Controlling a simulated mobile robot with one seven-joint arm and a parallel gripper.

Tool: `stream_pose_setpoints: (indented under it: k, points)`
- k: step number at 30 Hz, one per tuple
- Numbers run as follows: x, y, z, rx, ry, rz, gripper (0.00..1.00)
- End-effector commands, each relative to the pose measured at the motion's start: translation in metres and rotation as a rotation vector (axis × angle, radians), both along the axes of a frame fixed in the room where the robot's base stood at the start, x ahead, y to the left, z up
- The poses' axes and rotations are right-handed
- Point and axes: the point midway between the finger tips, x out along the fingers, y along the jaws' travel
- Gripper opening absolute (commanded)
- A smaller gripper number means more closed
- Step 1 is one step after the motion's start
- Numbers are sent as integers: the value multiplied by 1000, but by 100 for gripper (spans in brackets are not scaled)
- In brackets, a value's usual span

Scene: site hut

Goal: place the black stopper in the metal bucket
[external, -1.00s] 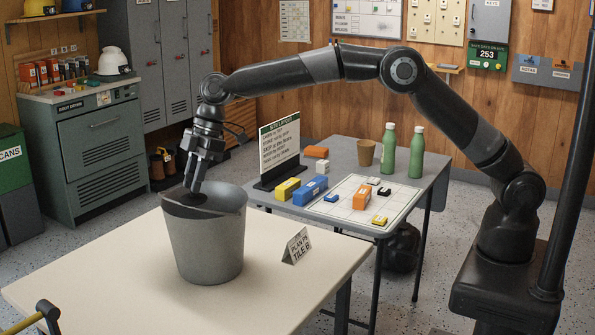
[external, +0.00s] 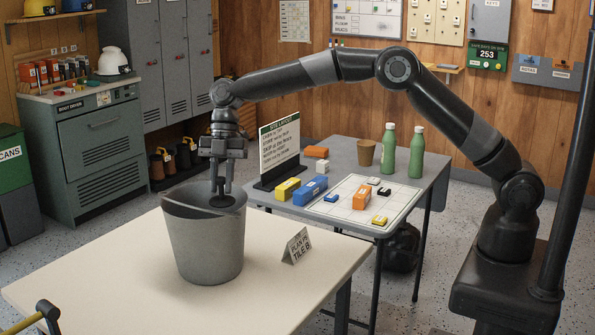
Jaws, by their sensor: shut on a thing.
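The metal bucket (external: 205,245) is grey and stands upright on the cream table. My gripper (external: 221,188) points down over the right part of the bucket's opening. It is shut on the black stopper (external: 222,201), a dark round piece at the fingertips. The stopper is at about the height of the bucket's rim, and I cannot tell exactly how far above or inside the rim it is. The inside bottom of the bucket is hidden.
A small sign (external: 297,246) stands on the cream table (external: 130,275) right of the bucket. Behind, a grey table (external: 345,150) holds a sign board (external: 279,147), coloured blocks, a brown cup (external: 367,153) and two green bottles (external: 388,152). The cream table's front left is mostly clear.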

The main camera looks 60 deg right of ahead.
Motion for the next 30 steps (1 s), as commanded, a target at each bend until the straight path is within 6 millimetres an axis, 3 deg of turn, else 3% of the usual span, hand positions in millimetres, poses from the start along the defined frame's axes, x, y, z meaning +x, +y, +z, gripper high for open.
stream_pose_setpoints:
  k: [3,6,13,19,30]
  points:
    - [-1,1,-27,-1,2,0,0]
    - [0,0,-42,-1,1,-1,0]
    - [0,0,-58,1,0,-1,0]
    - [0,0,-89,-1,0,-2,0]
    - [0,0,-96,1,-1,-2,0]
